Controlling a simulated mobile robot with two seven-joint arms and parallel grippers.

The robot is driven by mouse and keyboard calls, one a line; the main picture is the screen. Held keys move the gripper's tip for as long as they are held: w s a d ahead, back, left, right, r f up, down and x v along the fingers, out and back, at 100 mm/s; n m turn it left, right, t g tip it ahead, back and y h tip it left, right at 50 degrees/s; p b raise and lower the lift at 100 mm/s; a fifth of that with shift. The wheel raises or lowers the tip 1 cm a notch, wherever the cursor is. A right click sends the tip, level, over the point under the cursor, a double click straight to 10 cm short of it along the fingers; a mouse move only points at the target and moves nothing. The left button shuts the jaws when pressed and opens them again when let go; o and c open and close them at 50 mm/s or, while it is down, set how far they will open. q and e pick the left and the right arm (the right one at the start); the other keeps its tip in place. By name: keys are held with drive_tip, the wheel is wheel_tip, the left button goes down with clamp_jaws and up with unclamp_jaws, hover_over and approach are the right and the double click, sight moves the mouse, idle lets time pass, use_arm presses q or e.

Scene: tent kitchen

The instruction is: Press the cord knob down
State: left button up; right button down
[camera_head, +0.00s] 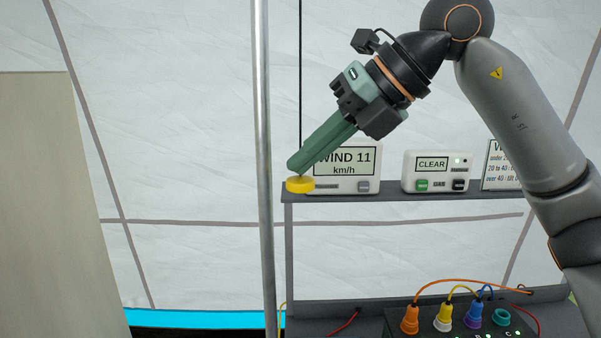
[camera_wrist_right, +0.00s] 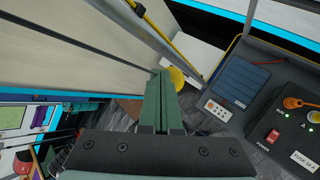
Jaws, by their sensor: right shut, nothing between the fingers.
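The yellow round cord knob (camera_head: 300,185) hangs at the left end of the shelf, in line with a thin dark cord (camera_head: 300,75) that comes down from above. My right gripper (camera_head: 295,165), with green fingers, is shut and empty. It slants down to the left, its tips just above the knob. I cannot tell whether they touch it. In the right wrist view the shut fingertips (camera_wrist_right: 165,77) overlap a yellow rounded piece, the knob (camera_wrist_right: 178,79), which is partly hidden behind them. My left gripper is not in view.
A wind display (camera_head: 345,168) reading 11 km/h and a CLEAR box (camera_head: 436,172) stand on the grey shelf (camera_head: 400,197). A metal pole (camera_head: 264,120) stands close left of the knob. Coloured plugs (camera_head: 443,318) and cables are below.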

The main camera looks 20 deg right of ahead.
sight(308, 180)
drive_tip(key=shift+f, duration=0.1)
idle(0.5)
drive_tip(key=shift+f+b, duration=0.3)
drive_tip(key=shift+f, duration=0.1)
drive_tip(key=shift+r+p, duration=0.45)
drive_tip(key=shift+p, duration=0.05)
wheel_tip(308, 180, up, 6)
drive_tip(key=p, duration=0.6)
drive_tip(key=shift+r, duration=0.1)
